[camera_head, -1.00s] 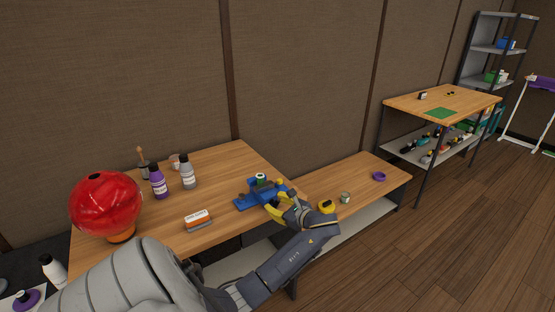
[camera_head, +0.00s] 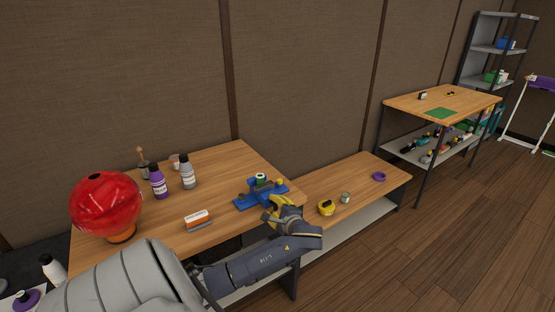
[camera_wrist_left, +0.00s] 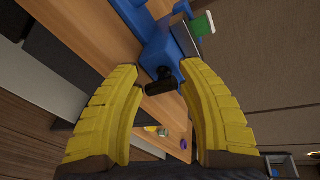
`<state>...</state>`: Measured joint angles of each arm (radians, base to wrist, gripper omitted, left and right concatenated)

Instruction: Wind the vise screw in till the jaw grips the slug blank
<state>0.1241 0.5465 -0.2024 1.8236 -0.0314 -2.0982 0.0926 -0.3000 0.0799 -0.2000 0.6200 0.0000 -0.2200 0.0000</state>
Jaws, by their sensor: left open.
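The blue vise (camera_head: 258,193) stands at the right end of the near wooden table. A green and white slug blank (camera_head: 261,180) sits upright at its jaws; I cannot tell if the jaws touch it. In the left wrist view the vise body (camera_wrist_left: 160,50) is at the top, with the green and white blank (camera_wrist_left: 203,24) at upper right. The dark screw handle (camera_wrist_left: 161,82) lies between my fingertips, apart from both. My left gripper (camera_head: 281,201), with yellow fingers, is open just in front of the vise's right end. My right gripper is not in view.
A lower bench (camera_head: 350,178) to the right holds a yellow tape measure (camera_head: 326,207) and small cans.

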